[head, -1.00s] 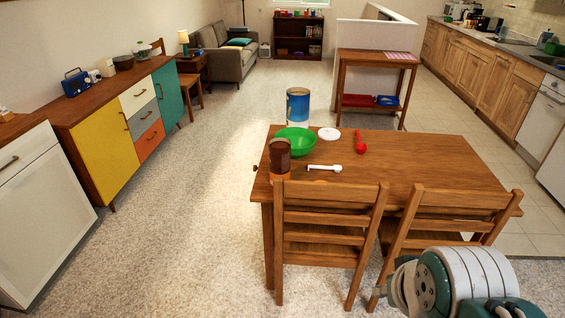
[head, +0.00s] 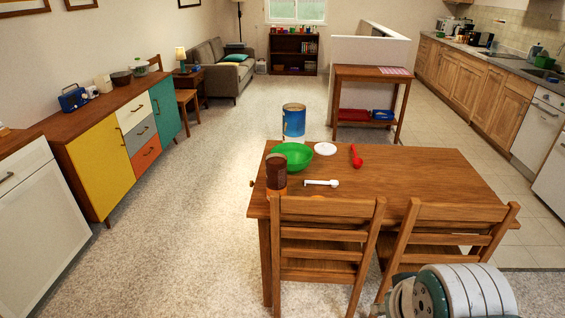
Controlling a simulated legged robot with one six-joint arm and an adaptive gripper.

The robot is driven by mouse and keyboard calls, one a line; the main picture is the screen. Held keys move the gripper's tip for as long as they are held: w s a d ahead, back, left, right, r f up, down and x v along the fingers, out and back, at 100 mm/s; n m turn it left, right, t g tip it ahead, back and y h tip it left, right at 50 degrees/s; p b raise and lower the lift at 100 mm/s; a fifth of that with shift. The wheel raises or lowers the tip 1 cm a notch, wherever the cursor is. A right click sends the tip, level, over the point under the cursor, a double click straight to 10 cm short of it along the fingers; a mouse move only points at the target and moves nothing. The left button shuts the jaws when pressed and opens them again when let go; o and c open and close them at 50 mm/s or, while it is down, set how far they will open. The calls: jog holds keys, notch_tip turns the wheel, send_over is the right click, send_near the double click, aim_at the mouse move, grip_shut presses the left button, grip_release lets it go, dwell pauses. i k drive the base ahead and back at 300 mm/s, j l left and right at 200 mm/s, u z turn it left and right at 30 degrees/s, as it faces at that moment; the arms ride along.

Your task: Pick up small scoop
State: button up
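Two scoops lie on the wooden table. A white scoop (head: 321,183) lies near the table's front left, its handle pointing left. A red scoop (head: 356,156) lies farther back and to the right, beside a white round lid (head: 325,149). I cannot tell for sure which one is the small scoop. Both scoops are apart from other objects. My gripper is not in view; only part of my arm shows at the lower right, in front of the right chair.
The table (head: 430,175) holds a green bowl (head: 292,156) and a brown jar (head: 276,171) at its left. A blue tin (head: 294,120) shows beyond the back edge. Two chairs (head: 325,232) stand at the near side. The table's right half is bare. Carpet (head: 185,215) is open to the left.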

aim_at(333, 182)
jog(key=i+j, duration=0.3)
jog(key=i, duration=0.25)
jog(key=i+j, duration=0.35)
jog(key=i, duration=0.2)
jog(key=i+j+z, duration=0.1)
jog(key=i+j, duration=0.2)
jog(key=i, duration=0.3)
